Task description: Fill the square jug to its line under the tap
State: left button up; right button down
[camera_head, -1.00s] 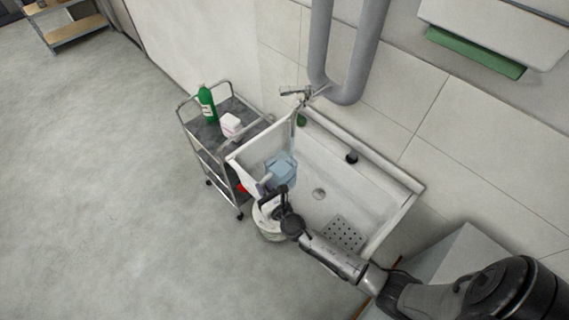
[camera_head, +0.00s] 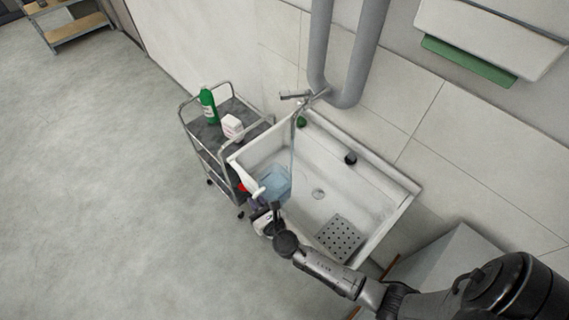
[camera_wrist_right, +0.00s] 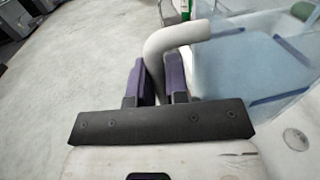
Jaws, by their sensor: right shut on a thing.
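The square jug (camera_head: 276,184) is translucent pale blue and stands in the left part of the white sink, below the tap (camera_head: 300,97). A thin, clear stream (camera_head: 292,148) runs from the tap down toward it. In the right wrist view the jug (camera_wrist_right: 245,62) shows at the right, with darker blue bands; I cannot tell its water level. My right gripper (camera_head: 262,205) reaches over the sink's front left edge. Its purple fingers (camera_wrist_right: 163,82) are shut on the jug's whitish handle (camera_wrist_right: 172,40). My left gripper is not in view.
The sink (camera_head: 385,165) has a drain and a perforated plate (camera_head: 339,237) at the right. A metal trolley (camera_head: 215,135) with a green bottle (camera_head: 207,104) and a white container (camera_head: 232,126) stands close at the left. A grey pipe (camera_head: 318,50) hangs behind. The floor at left is clear.

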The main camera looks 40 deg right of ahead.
jog(key=s+a+r+p, duration=0.2)
jog(key=a+r, duration=0.1)
jog(key=a, duration=0.2)
jog(key=shift+s, duration=0.3)
dwell(0.6)
